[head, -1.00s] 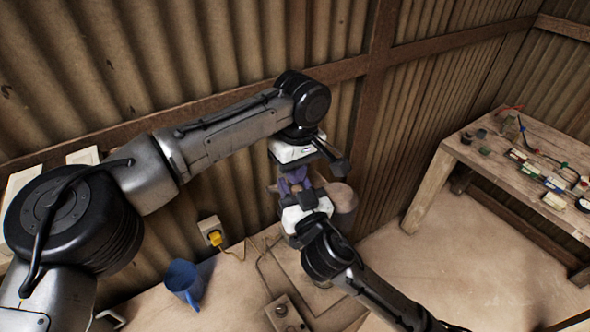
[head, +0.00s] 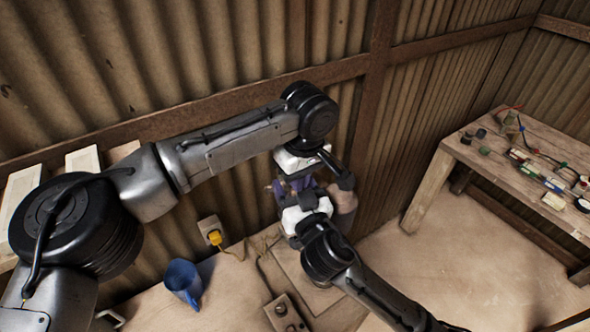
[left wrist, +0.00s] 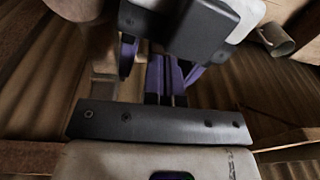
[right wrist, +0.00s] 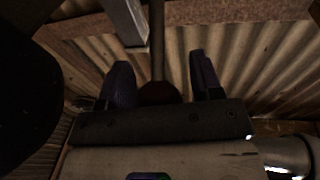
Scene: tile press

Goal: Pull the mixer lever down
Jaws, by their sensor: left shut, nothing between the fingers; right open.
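My two grippers meet at the mixer in the head view, hiding most of it. A rounded beige part (head: 344,197), seemingly of the mixer, shows behind them. In the right wrist view a thin upright rod (right wrist: 157,45) with a dark round end (right wrist: 160,93), apparently the lever, shows between the purple fingers of my right gripper (right wrist: 161,82). That gripper is open; contact with the rod cannot be told. My left gripper (left wrist: 165,78) is shut and empty. It comes from above, facing the right gripper closely.
A wooden table (head: 448,165) with small parts stands at right. The corrugated wall is close behind.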

